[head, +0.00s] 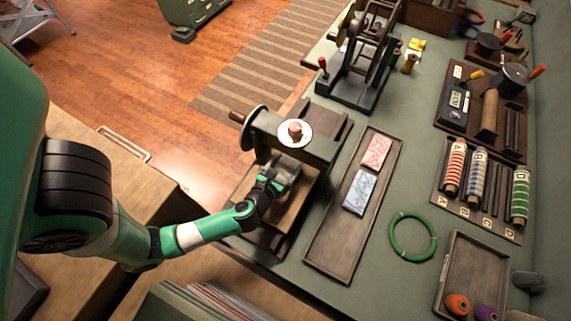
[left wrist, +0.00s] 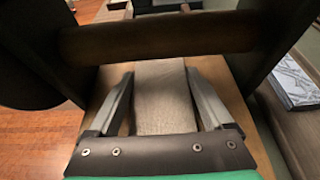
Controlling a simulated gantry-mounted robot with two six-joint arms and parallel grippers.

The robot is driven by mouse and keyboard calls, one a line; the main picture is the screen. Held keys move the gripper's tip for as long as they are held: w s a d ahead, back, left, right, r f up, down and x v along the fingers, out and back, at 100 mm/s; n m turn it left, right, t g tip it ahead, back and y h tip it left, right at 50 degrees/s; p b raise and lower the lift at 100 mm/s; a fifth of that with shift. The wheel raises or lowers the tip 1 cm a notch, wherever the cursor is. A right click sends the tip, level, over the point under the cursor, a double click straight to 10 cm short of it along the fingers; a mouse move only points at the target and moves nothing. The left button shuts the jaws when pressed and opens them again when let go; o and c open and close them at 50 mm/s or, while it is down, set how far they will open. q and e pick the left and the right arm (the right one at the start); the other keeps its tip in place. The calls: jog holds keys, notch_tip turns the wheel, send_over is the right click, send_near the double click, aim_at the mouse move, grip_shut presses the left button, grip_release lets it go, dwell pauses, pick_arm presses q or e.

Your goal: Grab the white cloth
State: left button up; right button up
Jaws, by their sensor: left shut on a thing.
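The white cloth shows in the left wrist view as a pale grey-beige flat piece (left wrist: 164,95) between my left fingers, on a wooden board. My left gripper (left wrist: 163,100) is shut on it, a finger at each side. In the head view my left gripper (head: 281,178) reaches in under the roller of a dark wooden press (head: 322,148); the cloth is mostly hidden there by the gripper and the press. My right gripper is in neither view.
The roller bar (left wrist: 160,38) crosses just beyond my left fingers, with dark side frames close by. A wooden tray (head: 333,248) with red and blue patterned cloths lies right of the press. A green ring (head: 393,238) lies farther right.

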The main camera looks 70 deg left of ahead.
pick_arm(q)
jog(key=shift+r+p, duration=0.3)
jog(key=shift+r, duration=0.05)
jog(key=shift+r+p, duration=0.35)
jog(key=shift+r, duration=0.15)
jog(key=s+d, duration=0.9)
jog(key=shift+f, duration=0.25)
notch_tip(320, 180, up, 14)
jog(key=p, duration=0.4)
jog(key=shift+s, duration=0.2)
